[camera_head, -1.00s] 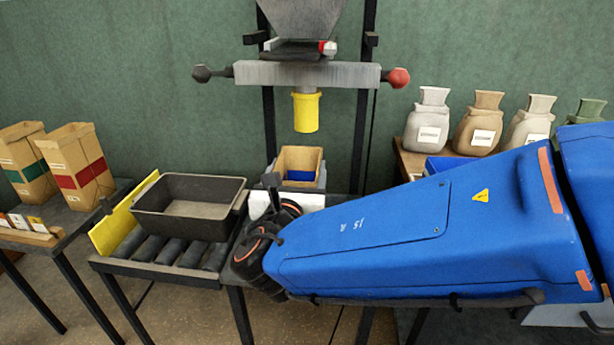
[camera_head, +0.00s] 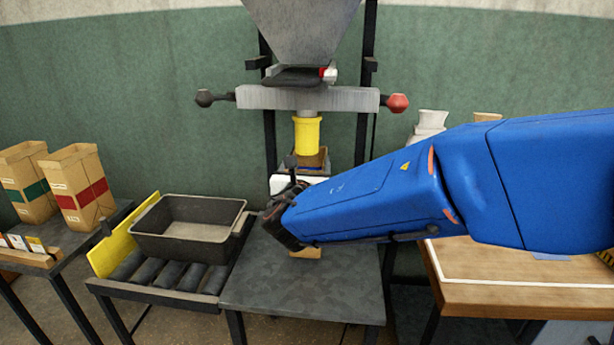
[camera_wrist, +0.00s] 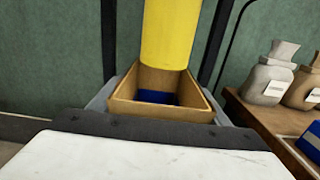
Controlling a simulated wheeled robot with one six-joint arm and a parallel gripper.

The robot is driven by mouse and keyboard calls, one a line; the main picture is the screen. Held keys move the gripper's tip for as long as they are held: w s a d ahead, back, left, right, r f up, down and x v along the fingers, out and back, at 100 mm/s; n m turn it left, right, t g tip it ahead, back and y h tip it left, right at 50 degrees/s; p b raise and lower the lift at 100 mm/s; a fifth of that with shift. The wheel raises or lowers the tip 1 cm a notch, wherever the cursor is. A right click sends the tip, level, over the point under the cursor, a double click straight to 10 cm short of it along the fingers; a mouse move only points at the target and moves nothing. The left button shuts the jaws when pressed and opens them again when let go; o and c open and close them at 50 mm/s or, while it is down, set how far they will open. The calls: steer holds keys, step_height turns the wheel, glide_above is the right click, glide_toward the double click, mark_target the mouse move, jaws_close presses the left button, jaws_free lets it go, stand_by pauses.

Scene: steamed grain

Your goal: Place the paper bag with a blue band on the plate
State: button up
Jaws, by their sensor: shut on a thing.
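The brown paper bag (camera_head: 322,155) is upright and open at the top, below the yellow spout, mostly hidden by my arm in the head view. A tan piece below my gripper looks like its lower end. In the wrist view the bag (camera_wrist: 118,107) shows its open mouth with blue inside, and the spout overlaps its far rim. My gripper (camera_wrist: 160,108) is shut on the bag, with grey fingers at its two sides. I cannot pick out a separate plate; the bag's underside and any contact there are unclear.
The yellow spout (camera_head: 307,135) hangs from the hopper frame (camera_head: 305,98). A dark tray (camera_head: 187,250) sits on rollers at left, beside a grey table (camera_head: 300,300) with clear room in front. Bags with green (camera_head: 35,190) and red bands (camera_head: 85,193) stand far left.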

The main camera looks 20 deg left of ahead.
steer(key=shift+s+f, duration=0.1)
steer(key=shift+f, duration=1.7)
steer(key=o, duration=1.6)
steer(key=v, duration=1.2)
steer(key=shift+d, duration=0.1)
